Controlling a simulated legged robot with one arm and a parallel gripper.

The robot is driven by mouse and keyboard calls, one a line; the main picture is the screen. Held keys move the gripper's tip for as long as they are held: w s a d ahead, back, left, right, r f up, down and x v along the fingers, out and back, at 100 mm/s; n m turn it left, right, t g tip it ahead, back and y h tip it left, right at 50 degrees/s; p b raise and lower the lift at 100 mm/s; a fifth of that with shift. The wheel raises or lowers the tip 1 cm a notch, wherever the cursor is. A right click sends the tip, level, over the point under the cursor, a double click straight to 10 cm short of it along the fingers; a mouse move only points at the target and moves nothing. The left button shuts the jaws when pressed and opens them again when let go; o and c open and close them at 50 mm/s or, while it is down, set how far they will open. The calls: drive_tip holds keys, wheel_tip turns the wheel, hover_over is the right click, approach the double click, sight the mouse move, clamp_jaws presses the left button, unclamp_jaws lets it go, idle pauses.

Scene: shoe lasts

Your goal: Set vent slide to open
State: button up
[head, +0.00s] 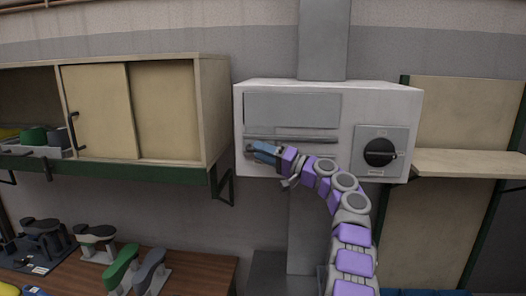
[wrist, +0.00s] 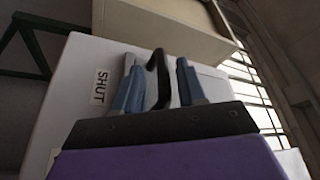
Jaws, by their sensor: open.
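The vent unit (head: 240,105) is a pale box on the wall, with a grey panel, a long horizontal slot (head: 290,138) and a dial plate. My gripper (head: 252,149) is at the lower left of its front, near the slot's left end. In the wrist view my gripper (wrist: 158,78) is open, with its two blue fingers on either side of a black handle (wrist: 157,62). Whether the fingers touch the handle I cannot tell. A white label reading SHUT (wrist: 100,87) is beside the handle.
A black dial (head: 379,152) is at the right of the unit. A wooden cabinet (head: 215,110) with sliding doors hangs to the left, and a shelf (head: 470,163) is to the right. Shoe lasts (head: 122,266) stand on a wooden bench (head: 205,272) below left.

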drive_tip(key=shift+s, duration=0.1)
clamp_jaws()
idle(0.5)
